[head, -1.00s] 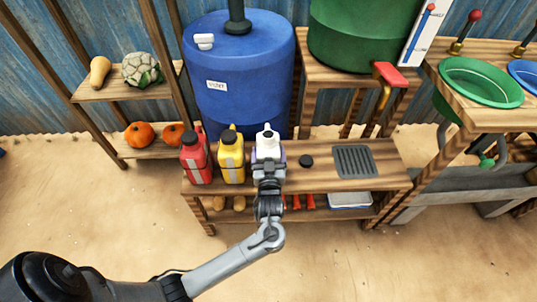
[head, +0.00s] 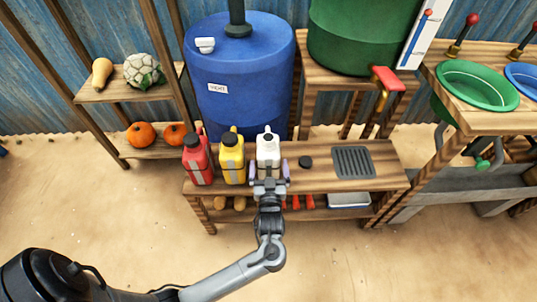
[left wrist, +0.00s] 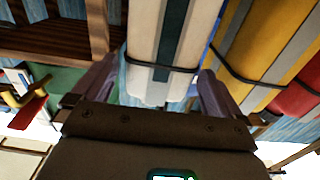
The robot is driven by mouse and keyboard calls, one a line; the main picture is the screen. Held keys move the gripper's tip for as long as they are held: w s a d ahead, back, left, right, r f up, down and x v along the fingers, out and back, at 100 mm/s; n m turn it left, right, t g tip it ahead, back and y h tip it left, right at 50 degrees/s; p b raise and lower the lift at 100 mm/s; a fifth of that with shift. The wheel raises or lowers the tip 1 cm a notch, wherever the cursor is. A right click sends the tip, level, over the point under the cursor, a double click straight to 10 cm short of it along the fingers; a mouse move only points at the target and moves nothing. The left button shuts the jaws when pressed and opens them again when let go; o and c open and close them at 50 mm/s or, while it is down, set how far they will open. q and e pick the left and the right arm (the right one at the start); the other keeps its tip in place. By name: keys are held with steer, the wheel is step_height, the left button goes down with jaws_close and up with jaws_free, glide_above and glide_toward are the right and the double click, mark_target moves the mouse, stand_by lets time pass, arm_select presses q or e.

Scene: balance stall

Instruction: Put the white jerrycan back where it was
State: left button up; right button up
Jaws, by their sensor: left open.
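The white jerrycan (head: 268,149) stands upright on the wooden bench (head: 325,183), to the right of the yellow jerrycan (head: 232,157) and the red jerrycan (head: 196,160). My left gripper (head: 269,180) is open at the front of the white jerrycan, with purple fingers on either side of its lower front. The left wrist view shows the white jerrycan (left wrist: 180,25), with a dark band, ahead of the spread fingers. The yellow jerrycan (left wrist: 265,40) is close to one finger there. My right gripper is not in view.
A black round piece (head: 305,162) and a grey grate (head: 353,162) lie right of the white jerrycan. A blue barrel (head: 240,85) stands behind the bench. A green tank (head: 360,35) and a red-handled tap (head: 387,80) are behind right. The sandy floor in front is free.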

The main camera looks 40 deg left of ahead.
arm_select(q)
steer(key=s+d+f+m+g+h+p, duration=0.25)
steer(key=s+d+f+m+h, duration=0.2)
steer(key=s+d+h, duration=0.55)
steer(key=s+r+m+g+h, duration=0.2)
steer(key=s+m+g, duration=0.4)
steer(key=s, duration=0.8)
steer(key=shift+s+r+g+b, duration=0.15)
steer(key=shift+r+g+b, duration=0.15)
steer(key=shift+r+g, duration=0.25)
steer(key=shift+r, duration=0.1)
